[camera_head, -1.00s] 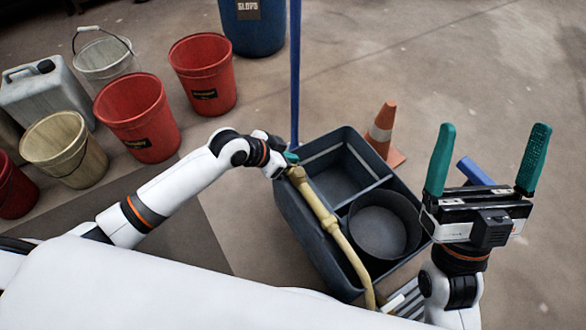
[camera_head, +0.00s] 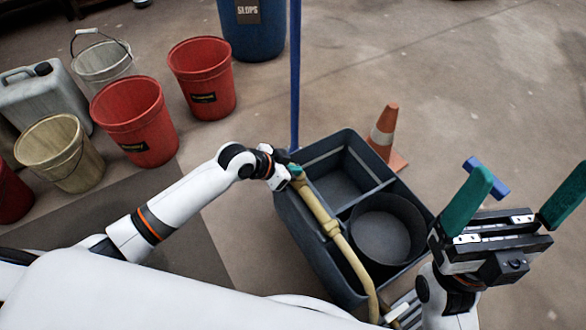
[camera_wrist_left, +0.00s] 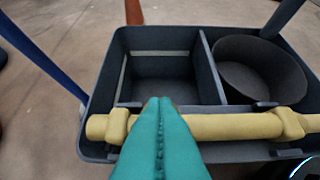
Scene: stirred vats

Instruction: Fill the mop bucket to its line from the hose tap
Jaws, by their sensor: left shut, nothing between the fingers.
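The dark grey mop bucket (camera_head: 318,258) stands on the floor, with an open compartment and a round wringer-like basket (camera_head: 383,235); it also shows in the left wrist view (camera_wrist_left: 103,98). A pale line runs along the compartment's inner wall. I cannot make out water in it. A yellowish hose (camera_head: 352,258) lies along the bucket's near side, its end over the rim (camera_wrist_left: 225,127). My left gripper (camera_head: 294,170) is shut and empty at the hose end; its fingertips (camera_wrist_left: 160,101) overlap the hose, contact unclear. My right gripper (camera_head: 522,203) is open and empty, right of the bucket. No tap is distinguishable.
An orange cone (camera_head: 384,132) and a blue pole (camera_head: 295,75) stand beside the bucket. Red buckets (camera_head: 137,120), a cream bucket (camera_head: 62,152), a grey jerrycan (camera_head: 48,95) and a blue slops barrel (camera_head: 252,30) stand left and behind. Floor at the upper right is clear.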

